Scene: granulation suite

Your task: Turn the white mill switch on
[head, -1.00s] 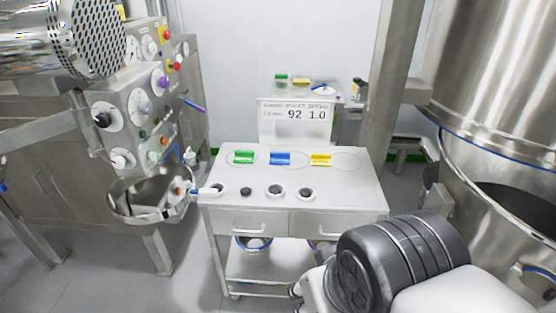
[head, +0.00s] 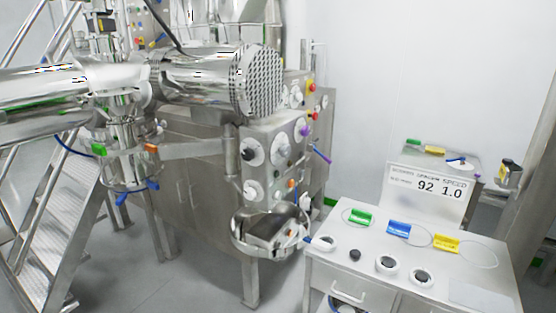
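A steel control panel (head: 266,203) with several round dials and knobs stands near the middle of the head view, under a perforated steel drum. On its lower left is a white knob (head: 252,190) on a round pale plate. Above it is a black knob (head: 249,153), and to the right of that a grey knob (head: 281,150). A purple knob (head: 304,131) and a small orange button (head: 290,184) are at the panel's right side. Labels are too small to read, so I cannot tell which knob is the mill switch, nor its setting. My gripper is not in view.
A steel bowl (head: 268,246) juts out below the panel. A white-topped cart (head: 440,268) with coloured tags and round-topped items stands at right. The perforated drum (head: 262,82) overhangs the panel. Steel stairs (head: 60,225) are at left. Some grey floor is open in front.

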